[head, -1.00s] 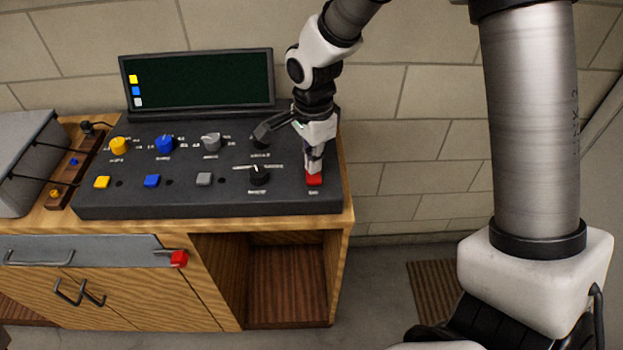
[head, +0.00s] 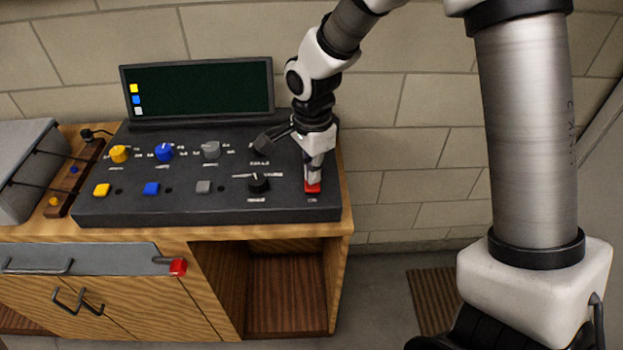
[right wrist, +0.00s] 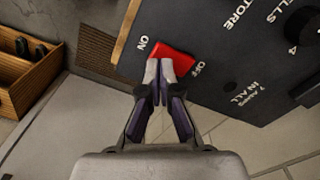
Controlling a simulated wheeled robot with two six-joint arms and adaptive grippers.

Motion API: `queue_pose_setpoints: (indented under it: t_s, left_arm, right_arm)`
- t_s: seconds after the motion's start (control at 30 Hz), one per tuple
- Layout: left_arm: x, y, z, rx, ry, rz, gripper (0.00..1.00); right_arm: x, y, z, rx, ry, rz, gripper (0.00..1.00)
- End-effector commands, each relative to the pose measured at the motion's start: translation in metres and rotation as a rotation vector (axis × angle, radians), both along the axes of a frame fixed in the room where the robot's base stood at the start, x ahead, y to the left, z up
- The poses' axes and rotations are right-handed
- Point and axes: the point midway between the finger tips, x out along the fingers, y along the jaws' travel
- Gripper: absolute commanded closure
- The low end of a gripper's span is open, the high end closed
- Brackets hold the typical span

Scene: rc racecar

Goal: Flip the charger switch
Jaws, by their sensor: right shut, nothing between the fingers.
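The charger switch is a red rocker (head: 313,189) at the right end of the dark control panel (head: 215,211). In the right wrist view the red rocker (right wrist: 173,58) lies between the words ON and OFF. My right gripper (head: 314,181) points down at it, shut and empty. In the right wrist view the fingertips of my right gripper (right wrist: 159,70) are together at the rocker's near edge and appear to touch it. They hide part of it, and I cannot tell which way it is tipped. My left gripper is not in view.
Several knobs, such as the black one (head: 259,183), and coloured buttons lie left of the switch. A dark screen (head: 198,88) stands behind the panel. A grey box (head: 24,160) is at the left. The wooden cabinet (head: 345,215) ends just right of the panel.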

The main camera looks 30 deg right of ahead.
Motion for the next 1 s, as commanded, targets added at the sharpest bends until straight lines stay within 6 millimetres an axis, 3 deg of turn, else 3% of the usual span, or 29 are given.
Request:
queue_pose_setpoints:
  t_s: [1.0]
  left_arm:
    - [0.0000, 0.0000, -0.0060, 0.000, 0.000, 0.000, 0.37]
  right_arm:
    - [0.0001, 0.0000, -0.0092, 0.000, 0.000, 0.000, 1.00]
